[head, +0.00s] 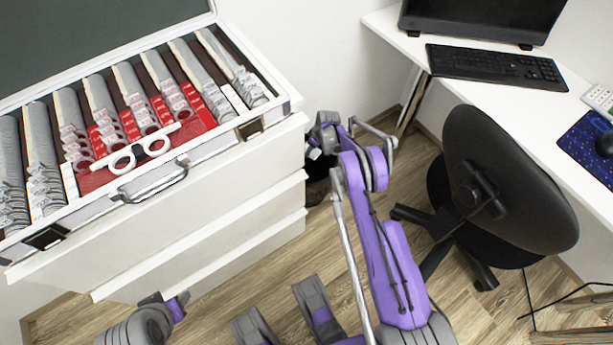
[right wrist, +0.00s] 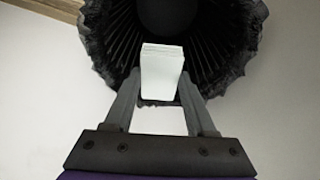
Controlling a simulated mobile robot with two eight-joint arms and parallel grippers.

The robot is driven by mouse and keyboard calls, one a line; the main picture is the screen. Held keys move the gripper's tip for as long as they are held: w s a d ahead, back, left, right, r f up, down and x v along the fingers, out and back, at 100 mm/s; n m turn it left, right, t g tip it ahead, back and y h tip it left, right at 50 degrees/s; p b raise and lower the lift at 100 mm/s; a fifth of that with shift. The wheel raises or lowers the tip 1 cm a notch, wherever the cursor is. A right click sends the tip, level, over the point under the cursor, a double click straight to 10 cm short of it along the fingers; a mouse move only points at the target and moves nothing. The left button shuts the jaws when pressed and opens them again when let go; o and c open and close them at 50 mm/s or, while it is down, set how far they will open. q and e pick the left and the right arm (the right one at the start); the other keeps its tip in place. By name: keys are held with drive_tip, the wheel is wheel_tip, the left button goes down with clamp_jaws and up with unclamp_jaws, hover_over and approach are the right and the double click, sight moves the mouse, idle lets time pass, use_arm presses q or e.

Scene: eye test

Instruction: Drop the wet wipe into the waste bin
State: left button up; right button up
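The wet wipe (right wrist: 162,75) is a white, folded-looking piece between the fingertips of my right gripper (right wrist: 160,82). The fingers touch it on both sides. Behind it in the right wrist view is the open mouth of the waste bin (right wrist: 112,55), black with a crumpled, ribbed liner. The wipe overlaps the mouth in this view; its exact height over the rim is hard to tell. In the head view the bin (head: 318,190) is a dark shape beside the drawers, mostly hidden by my right arm.
A white drawer cabinet (head: 200,230) carries an open case (head: 150,185) of trial lenses with a white trial frame (head: 140,152). A black office chair (head: 500,180) stands at right by a white desk (head: 540,110) with a keyboard (head: 497,67).

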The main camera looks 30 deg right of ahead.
drive_tip(key=o, duration=0.5)
drive_tip(key=shift+r, duration=0.15)
drive_tip(key=p+v, duration=0.2)
drive_tip(key=v, duration=0.8)
drive_tip(key=shift+r, duration=0.3)
drive_tip(key=shift+s+d, duration=0.1)
drive_tip(key=shift+d, duration=0.05)
